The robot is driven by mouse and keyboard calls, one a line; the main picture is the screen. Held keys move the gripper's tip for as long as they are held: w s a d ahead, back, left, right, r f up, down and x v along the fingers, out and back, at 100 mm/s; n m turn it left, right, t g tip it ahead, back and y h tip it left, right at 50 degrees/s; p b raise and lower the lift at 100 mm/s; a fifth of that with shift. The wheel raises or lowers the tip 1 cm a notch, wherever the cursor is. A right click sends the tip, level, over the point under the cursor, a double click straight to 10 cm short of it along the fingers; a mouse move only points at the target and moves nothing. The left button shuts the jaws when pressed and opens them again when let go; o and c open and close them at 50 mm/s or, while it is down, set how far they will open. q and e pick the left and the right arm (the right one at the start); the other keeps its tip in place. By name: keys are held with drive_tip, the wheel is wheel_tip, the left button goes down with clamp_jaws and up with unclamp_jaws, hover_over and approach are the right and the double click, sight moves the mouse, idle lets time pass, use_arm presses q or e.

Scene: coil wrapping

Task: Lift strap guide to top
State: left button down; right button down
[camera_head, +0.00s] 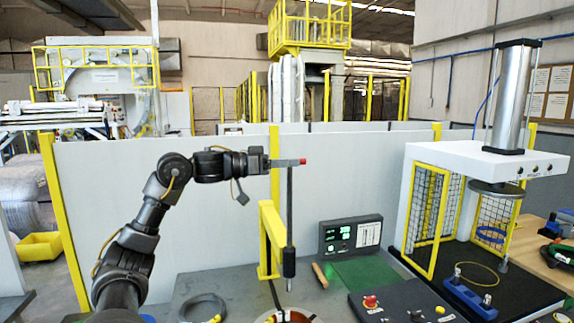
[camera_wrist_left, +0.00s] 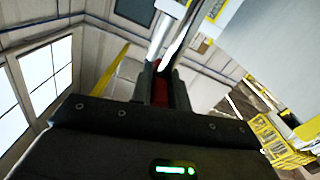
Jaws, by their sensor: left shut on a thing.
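My left gripper (camera_head: 276,163) is at the end of my dark arm, reaching in from the left and held level high above the work table. It is shut on the upper end of the strap guide, a grey upright rod (camera_head: 290,210) with a dark lower tip and a red piece (camera_head: 302,161) at its top. The rod hangs about vertical above a coil (camera_head: 290,316) cut off by the bottom edge. In the left wrist view the jaws (camera_wrist_left: 160,85) are close together with a red part (camera_wrist_left: 159,92) between them. My right gripper is out of view.
A yellow post (camera_head: 268,240) stands just left of the rod. A display box (camera_head: 350,235) and a control panel with a red button (camera_head: 370,301) are to the right. A press with a yellow mesh guard (camera_head: 425,215) stands farther right. A grey ring (camera_head: 203,307) lies at lower left.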

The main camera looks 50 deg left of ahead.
use_arm(q)
drive_tip(key=c, duration=1.7)
unclamp_jaws()
drive_tip(key=shift+r, duration=0.4)
drive_tip(key=o, duration=0.3)
drive_tip(key=shift+f, duration=0.1)
drive_tip(key=shift+o, duration=0.2)
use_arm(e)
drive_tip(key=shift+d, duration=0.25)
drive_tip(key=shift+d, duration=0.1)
